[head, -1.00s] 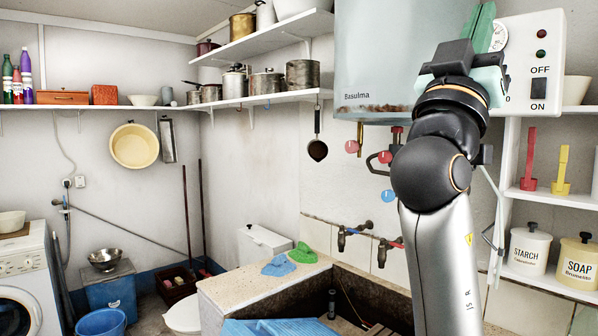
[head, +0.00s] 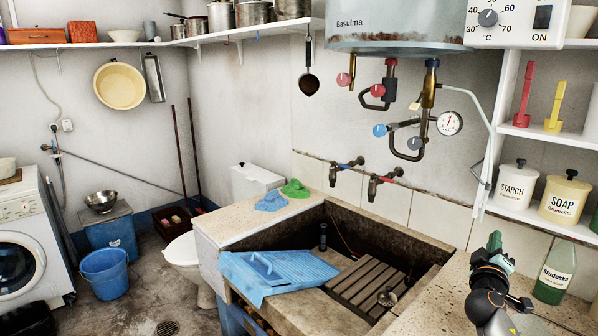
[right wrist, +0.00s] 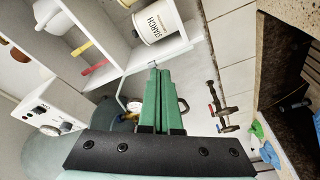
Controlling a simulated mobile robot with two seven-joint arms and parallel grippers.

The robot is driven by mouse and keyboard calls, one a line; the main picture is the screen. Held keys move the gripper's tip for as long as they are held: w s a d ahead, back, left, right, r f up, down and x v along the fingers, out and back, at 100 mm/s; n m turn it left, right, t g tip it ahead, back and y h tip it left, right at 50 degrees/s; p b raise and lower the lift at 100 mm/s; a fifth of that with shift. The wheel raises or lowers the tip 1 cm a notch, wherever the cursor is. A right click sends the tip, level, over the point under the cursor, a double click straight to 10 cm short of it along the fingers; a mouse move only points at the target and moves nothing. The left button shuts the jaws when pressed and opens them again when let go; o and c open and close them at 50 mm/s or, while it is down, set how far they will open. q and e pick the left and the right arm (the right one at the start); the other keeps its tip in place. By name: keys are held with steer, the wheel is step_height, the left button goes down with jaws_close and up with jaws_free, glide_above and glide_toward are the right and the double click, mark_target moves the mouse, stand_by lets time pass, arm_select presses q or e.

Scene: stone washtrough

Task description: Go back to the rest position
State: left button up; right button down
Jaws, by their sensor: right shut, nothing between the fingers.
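My right gripper (head: 495,243), with green fingers, is low at the right of the head view, above the stone ledge right of the trough. My left gripper is not in view.
The stone trough (head: 222,226) holds a slatted wooden rack (head: 365,285), and a blue washboard-like piece (head: 275,272) lies over its front. A green bottle (head: 554,272) stands close right of my right gripper. The boiler (head: 395,22) and control box (head: 515,22) are above.

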steer(key=w+a+f+m+t+y, duration=0.1)
steer(key=w+a+f+y, duration=0.1)
steer(key=a+y, duration=0.3)
steer(key=w+a+f+m+y, duration=0.1)
steer(key=w+a+f+y, duration=0.1)
steer(key=a+y, duration=0.25)
steer(key=s+a+f+g+y, duration=0.1)
steer(key=s+a+f, duration=0.25)
steer(key=f, duration=0.35)
steer(key=s+a+f+y, duration=0.1)
steer(key=s+a+f, duration=0.25)
steer(key=f, duration=0.35)
steer(key=s+a+f+g, duration=0.1)
steer(key=s+a+f, duration=0.1)
steer(key=s+f, duration=0.35)
steer(key=s+a+f+g+y+b, duration=0.1)
steer(key=s+a+f, duration=0.25)
steer(key=s, duration=0.25)
steer(key=s+a+f+g, duration=0.1)
steer(key=s+a+f, duration=0.1)
steer(key=s+f, duration=0.3)
steer(key=s+a+f+g, duration=0.1)
steer(key=s+a+f, duration=0.1)
steer(key=s, duration=0.6)
steer(key=s+a+f+g+y, duration=0.1)
steer(key=s+a+f+g, duration=0.1)
steer(key=s, duration=0.7)
steer(key=shift+s+a+f+b, duration=0.3)
steer(key=shift+a+f, duration=0.25)
steer(key=shift+f, duration=0.35)
